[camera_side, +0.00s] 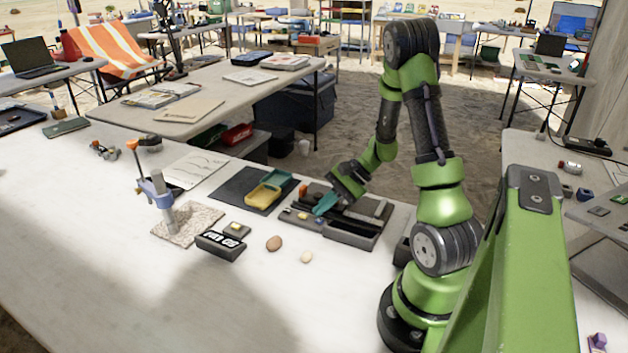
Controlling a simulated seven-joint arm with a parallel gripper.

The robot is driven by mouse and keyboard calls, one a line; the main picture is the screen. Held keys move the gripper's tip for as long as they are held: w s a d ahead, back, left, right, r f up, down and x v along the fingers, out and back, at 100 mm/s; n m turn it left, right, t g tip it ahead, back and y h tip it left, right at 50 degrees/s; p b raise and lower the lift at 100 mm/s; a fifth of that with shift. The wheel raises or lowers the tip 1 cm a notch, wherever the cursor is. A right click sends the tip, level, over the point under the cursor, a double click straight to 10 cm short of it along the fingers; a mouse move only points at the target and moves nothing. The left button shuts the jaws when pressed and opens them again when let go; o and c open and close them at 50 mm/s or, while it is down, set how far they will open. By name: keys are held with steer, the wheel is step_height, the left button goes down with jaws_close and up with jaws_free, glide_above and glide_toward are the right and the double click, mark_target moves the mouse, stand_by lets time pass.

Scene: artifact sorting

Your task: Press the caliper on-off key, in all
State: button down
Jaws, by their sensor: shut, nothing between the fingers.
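My gripper (325,203) has teal fingertips and points down and left over the grey-black sectioned tray (352,239) on the white table. The fingers look shut, with nothing seen between them. The tips are low, over the tray's left part; I cannot tell whether they touch anything. Long dark tools lie in the tray, partly hidden behind the gripper. I cannot pick out the caliper or its on-off key for sure at this size. A black box with white characters (220,244) stands on the table to the left of the tray.
A yellow tray (263,196) and a teal tray lie on a black mat (233,189) left of the gripper. A brown stone (273,243) and a pale stone (306,257) lie in front. The front table is clear.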

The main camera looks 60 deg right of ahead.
mark_target(323, 220)
steer(key=shift+f, duration=0.1)
steer(key=shift+f, duration=0.3)
steer(key=shift+f, duration=0.35)
stand_by(0.6)
steer(key=shift+r, duration=0.75)
steer(key=shift+r, duration=2.55)
